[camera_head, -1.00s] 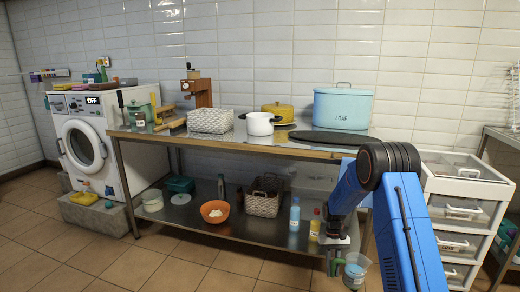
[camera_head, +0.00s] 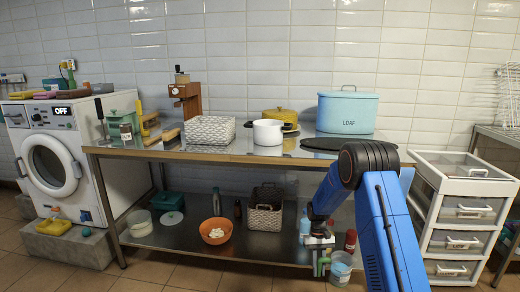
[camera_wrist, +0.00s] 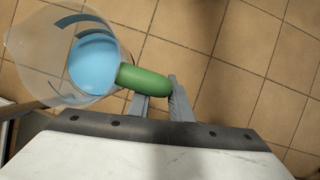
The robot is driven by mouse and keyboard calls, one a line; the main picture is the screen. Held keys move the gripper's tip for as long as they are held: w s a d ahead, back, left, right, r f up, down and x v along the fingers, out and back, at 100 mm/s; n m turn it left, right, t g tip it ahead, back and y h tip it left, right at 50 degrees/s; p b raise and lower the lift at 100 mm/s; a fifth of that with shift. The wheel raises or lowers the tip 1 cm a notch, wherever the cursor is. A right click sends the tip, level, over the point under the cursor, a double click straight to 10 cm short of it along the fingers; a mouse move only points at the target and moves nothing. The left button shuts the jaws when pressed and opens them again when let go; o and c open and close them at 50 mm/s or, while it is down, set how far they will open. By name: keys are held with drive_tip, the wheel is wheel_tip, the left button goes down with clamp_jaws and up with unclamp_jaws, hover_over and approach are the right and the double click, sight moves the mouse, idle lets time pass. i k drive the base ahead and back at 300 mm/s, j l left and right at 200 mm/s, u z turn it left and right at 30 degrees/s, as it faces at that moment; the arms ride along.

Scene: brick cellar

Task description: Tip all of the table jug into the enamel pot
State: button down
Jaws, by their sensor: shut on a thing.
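The table jug (camera_head: 340,270) is clear with a green handle and blue contents. It also shows in the wrist view (camera_wrist: 52,82), where I look down into it; the blue contents lie at its bottom. My gripper (camera_head: 321,258) is shut on the green handle, and its grey fingers (camera_wrist: 160,106) flank the handle in the wrist view. The jug hangs low, in front of the table's lower shelf, and looks roughly upright. A white pot (camera_head: 268,133), likely the enamel pot, stands open-topped on the tabletop, up and left of my gripper. Its inside is hidden.
The steel table (camera_head: 230,157) also bears a white basket (camera_head: 210,131), a yellow lidded pot (camera_head: 272,114), a dark round mat (camera_head: 322,145) and a blue LOAF bin (camera_head: 347,113). White drawers (camera_head: 462,212) stand right, a washing machine (camera_head: 40,155) left. Floor in front is tiled.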

sight(265, 132)
drive_tip(key=i+j, duration=0.1)
drive_tip(key=j, duration=0.3)
drive_tip(key=i+j+z, duration=0.1)
drive_tip(key=j, duration=0.35)
drive_tip(key=i+j, duration=0.1)
drive_tip(key=j, duration=0.3)
